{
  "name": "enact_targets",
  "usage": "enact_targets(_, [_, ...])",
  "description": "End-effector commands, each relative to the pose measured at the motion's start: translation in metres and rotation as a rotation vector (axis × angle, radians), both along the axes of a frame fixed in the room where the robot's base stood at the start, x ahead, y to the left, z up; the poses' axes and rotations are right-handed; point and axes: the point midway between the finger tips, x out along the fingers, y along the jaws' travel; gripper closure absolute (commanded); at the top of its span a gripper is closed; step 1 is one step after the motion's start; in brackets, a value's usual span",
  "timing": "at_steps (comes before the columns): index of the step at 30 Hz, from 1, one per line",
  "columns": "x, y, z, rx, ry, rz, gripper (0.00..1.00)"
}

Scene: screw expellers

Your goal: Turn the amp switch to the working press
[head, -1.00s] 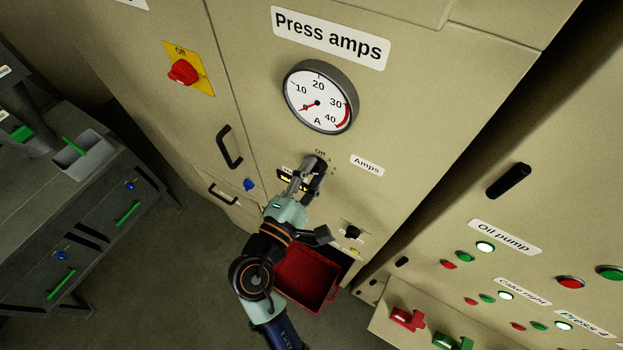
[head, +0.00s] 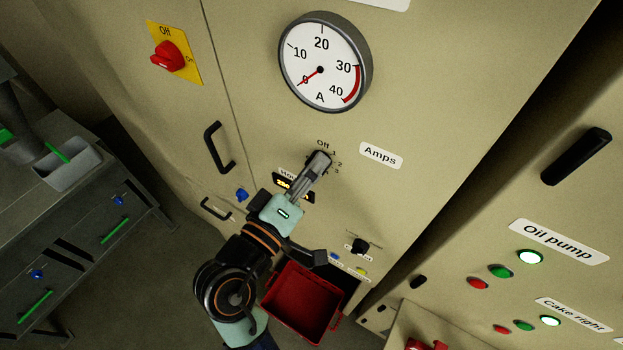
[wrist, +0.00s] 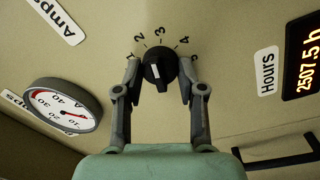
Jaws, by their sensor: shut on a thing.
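The amp switch is a round black knob (wrist: 159,68) on the beige cabinet front, with numbers around it. A white mark shows on its lower part in the wrist view. My gripper (wrist: 160,70) is shut on the knob, one finger at each side. In the head view my gripper (head: 320,160) covers most of the switch; "Off" and some numbers show around it. The Press amps gauge (head: 322,65) has its red needle near 0; it also shows in the wrist view (wrist: 62,104). The "Off" marking is not clear in the wrist view.
The Amps label (head: 381,155) is right of the switch. The Hours display (wrist: 301,62) is close by. A red rotary switch (head: 167,56) on a yellow plate and a black handle (head: 216,147) are left. A red bin (head: 302,303) lies below. An Oil pump panel (head: 559,242) stands at right.

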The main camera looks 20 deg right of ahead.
Motion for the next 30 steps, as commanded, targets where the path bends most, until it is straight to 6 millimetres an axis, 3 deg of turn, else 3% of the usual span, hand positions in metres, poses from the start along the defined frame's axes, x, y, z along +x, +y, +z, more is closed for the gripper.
enact_targets(18, [0.0006, 0.0003, -0.0042, 0.327, -0.48, 0.0, 0.96])
enact_targets(30, [0.0007, 0.0003, -0.0015, 0.48, -0.703, -0.001, 0.96])
